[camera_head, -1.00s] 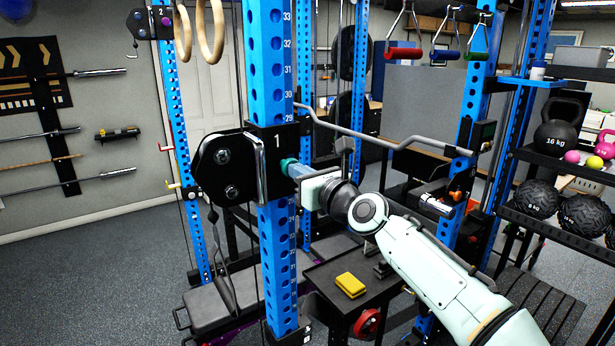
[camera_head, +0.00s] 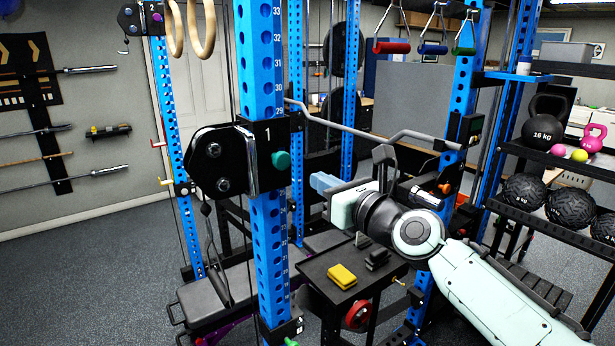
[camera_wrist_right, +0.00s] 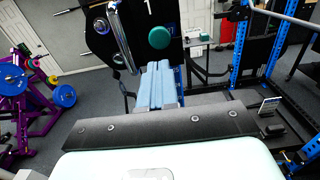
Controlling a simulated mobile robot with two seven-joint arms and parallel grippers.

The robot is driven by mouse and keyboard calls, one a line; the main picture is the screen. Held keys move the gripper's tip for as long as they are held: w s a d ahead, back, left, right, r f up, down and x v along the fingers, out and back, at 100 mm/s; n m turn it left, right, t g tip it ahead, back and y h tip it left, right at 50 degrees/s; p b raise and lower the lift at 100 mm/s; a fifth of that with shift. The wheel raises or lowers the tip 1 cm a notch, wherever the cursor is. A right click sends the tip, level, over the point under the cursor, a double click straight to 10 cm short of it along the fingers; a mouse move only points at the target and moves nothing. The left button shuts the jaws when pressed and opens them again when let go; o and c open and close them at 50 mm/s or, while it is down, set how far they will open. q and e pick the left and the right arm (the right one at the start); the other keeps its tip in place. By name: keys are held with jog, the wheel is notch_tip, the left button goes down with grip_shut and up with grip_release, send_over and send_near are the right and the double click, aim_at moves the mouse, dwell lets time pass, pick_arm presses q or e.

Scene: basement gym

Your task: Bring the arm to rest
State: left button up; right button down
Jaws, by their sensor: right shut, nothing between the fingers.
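My right arm (camera_head: 490,295) reaches in from the lower right in the head view. Its gripper (camera_head: 318,182) is shut and empty, with its pale blue fingers pointing left. The fingertips are apart from a green knob (camera_head: 281,160) on the black bracket (camera_head: 225,163) of the blue upright, to the knob's right. In the right wrist view the two fingers (camera_wrist_right: 157,85) lie side by side, and the green knob (camera_wrist_right: 159,37) shows beyond their tips. My left gripper is in neither view.
The blue upright (camera_head: 265,60) stands left of the gripper. A small black table (camera_head: 315,268) with a yellow block (camera_head: 342,276) is below it. A grey bar (camera_head: 350,130) crosses behind. A rack of balls and kettlebells (camera_head: 545,155) stands at the right.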

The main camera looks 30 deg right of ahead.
jog(key=w+a+f+n+g, duration=0.2)
jog(key=w+f+n+g, duration=0.15)
jog(key=f, duration=0.95)
jog(key=w+a+f+n+g, duration=0.2)
jog(key=w+f+n, duration=0.15)
jog(key=f, duration=0.95)
jog(key=s+a+f+n+g, duration=0.2)
jog(key=s+f+n, duration=0.15)
jog(key=f, duration=0.95)
jog(key=s+a+f+n+g, duration=0.25)
jog(key=f+n, duration=0.25)
jog(key=f, duration=0.8)
jog(key=s+a+f+n+g, duration=0.2)
jog(key=s+f+n+g, duration=0.15)
jog(key=s+f, duration=0.45)
jog(key=s+a+f+n+g, duration=0.25)
jog(key=s+f+n, duration=0.35)
jog(key=f, duration=0.4)
jog(key=s+a+f+n+g+y, duration=0.1)
jog(key=s+a+f+n, duration=0.1)
jog(key=s, duration=0.6)
jog(key=s+a+f+n+g+y, duration=0.1)
jog(key=s+a+f+n, duration=0.2)
jog(key=s, duration=0.5)
jog(key=shift+s+a+f+n+g, duration=0.4)
jog(key=shift+f+n, duration=0.1)
jog(key=shift+f, duration=0.15)
